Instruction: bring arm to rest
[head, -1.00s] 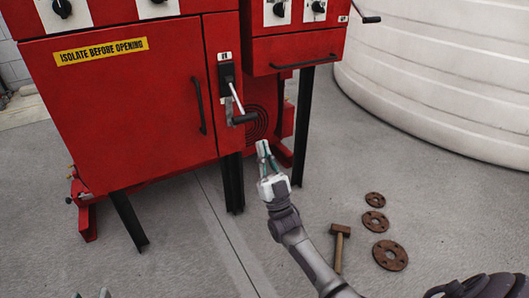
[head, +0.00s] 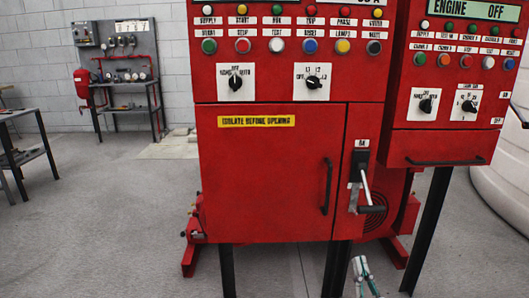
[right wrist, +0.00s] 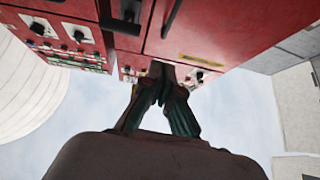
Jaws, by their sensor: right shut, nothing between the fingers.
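My right gripper (head: 366,276) shows at the bottom edge of the head view, below the red cabinet's lever. Its fingers are shut and empty, and they also show closed together in the right wrist view (right wrist: 160,92). The gripper is apart from the cabinet and the lever. Most of the right arm is below the head view. My left gripper is not in the head view.
The red pump control cabinet (head: 262,170) stands ahead on dark legs, with a lever handle (head: 364,190) on its front. A second red panel (head: 440,110) is at right, beside a white tank (head: 505,180). A workbench (head: 32,155) is at left. Floor at lower left is clear.

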